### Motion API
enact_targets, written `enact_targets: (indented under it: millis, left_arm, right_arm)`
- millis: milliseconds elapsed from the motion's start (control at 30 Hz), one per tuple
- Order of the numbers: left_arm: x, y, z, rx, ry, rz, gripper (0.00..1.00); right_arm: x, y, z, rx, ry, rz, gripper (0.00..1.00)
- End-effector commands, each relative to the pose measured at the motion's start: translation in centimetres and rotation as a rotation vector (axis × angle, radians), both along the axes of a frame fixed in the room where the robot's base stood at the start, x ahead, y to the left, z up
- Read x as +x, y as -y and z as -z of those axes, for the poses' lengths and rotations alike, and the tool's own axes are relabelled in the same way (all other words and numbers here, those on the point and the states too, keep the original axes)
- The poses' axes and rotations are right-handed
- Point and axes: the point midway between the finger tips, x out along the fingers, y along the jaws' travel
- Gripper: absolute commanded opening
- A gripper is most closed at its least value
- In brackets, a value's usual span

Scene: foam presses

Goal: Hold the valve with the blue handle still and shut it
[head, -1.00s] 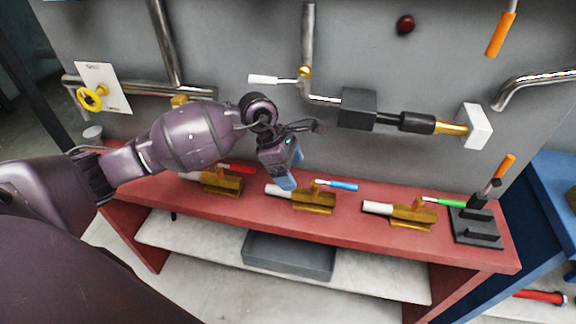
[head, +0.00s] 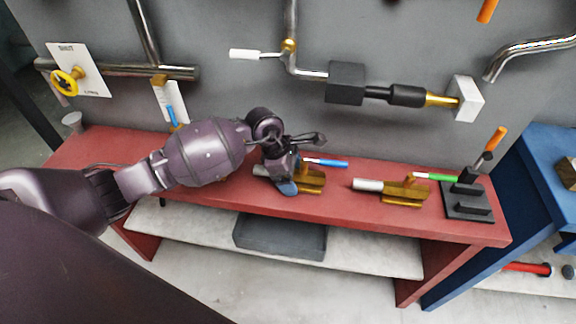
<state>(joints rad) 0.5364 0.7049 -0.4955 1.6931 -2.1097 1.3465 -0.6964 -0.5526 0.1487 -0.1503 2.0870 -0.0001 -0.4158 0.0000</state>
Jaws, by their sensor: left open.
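The valve with the blue handle has a brass body (head: 312,181) and stands on the red bench. Its blue handle (head: 328,162) points right, roughly along the body. My left gripper (head: 287,186) is open at the left part of this valve and covers much of its white pipe end. I cannot tell whether the pad touches the valve. My right gripper is not in view.
A valve with a green handle (head: 440,177) stands to the right on the red bench (head: 350,214), beside a dark fixture (head: 470,209). Wall pipes and a white-handled valve (head: 244,54) are behind. A grey bin (head: 280,236) sits on the shelf below.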

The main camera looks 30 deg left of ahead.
Motion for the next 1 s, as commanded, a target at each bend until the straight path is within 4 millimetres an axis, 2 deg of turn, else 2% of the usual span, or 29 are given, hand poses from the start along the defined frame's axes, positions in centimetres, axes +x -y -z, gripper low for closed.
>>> enact_targets:
  millis: [367,833,867,1000]
  left_arm:
    - [0.05,0.15,0.38,0.0,0.0,0.0,0.83]
    - [0.05,0.14,0.37,0.0,0.0,0.0,0.13]
    - [0.05,0.14,0.37,0.0,0.0,0.0,0.48]
    - [0.05,0.14,0.37,0.0,0.0,0.0,0.27]
  right_arm:
    - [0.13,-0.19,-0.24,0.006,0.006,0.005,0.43]
    - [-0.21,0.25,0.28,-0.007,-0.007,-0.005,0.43]
    - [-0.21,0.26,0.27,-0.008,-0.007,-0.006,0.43]
    - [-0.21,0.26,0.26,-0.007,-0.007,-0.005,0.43]
